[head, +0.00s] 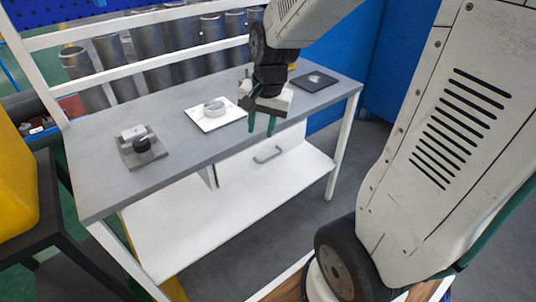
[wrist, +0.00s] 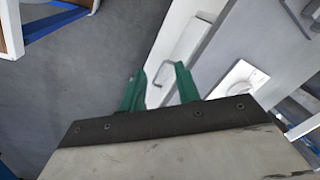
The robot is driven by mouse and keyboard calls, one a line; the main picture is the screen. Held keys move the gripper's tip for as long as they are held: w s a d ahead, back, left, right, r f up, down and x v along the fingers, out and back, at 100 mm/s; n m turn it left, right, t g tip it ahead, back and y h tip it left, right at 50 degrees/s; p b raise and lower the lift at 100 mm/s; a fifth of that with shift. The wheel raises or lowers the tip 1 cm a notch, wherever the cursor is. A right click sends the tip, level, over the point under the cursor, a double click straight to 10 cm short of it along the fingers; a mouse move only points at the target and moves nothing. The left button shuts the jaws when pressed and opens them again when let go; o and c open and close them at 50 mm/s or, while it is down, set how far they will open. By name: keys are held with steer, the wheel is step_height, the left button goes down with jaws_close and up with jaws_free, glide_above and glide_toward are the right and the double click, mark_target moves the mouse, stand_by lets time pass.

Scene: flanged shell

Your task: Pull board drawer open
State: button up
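The white drawer (head: 290,141) hangs under the grey tabletop, with its grey bar handle (head: 268,154) on the front face. No clear gap shows between the drawer and the table, so it looks shut. My gripper (head: 261,128) has two green fingers, apart and pointing down, at the table's front edge above the handle. In the wrist view my gripper (wrist: 160,68) is open, with nothing between the fingers. The drawer handle (wrist: 183,52) shows there just beyond the fingertips; I cannot tell whether they touch it.
On the grey table (head: 180,165) are a white plate (head: 214,121) with a round metal part, a dark plate (head: 313,82) and a grey block fixture (head: 139,148). A white lower shelf (head: 170,230) lies below the drawer. Floor in front is clear.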

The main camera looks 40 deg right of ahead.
mark_target(269, 159)
steer(key=w+d+f+m, duration=0.2)
steer(key=w+d+f, duration=0.1)
steer(key=f, duration=0.4)
steer(key=w+d+f+m, duration=0.3)
steer(key=f, duration=0.4)
steer(key=w+d+f+m, duration=0.2)
steer(key=w+d+f, duration=0.1)
steer(key=f, duration=0.4)
steer(key=shift+f+m+h, duration=0.1)
steer(key=shift+m+h, duration=0.2)
jaws_close()
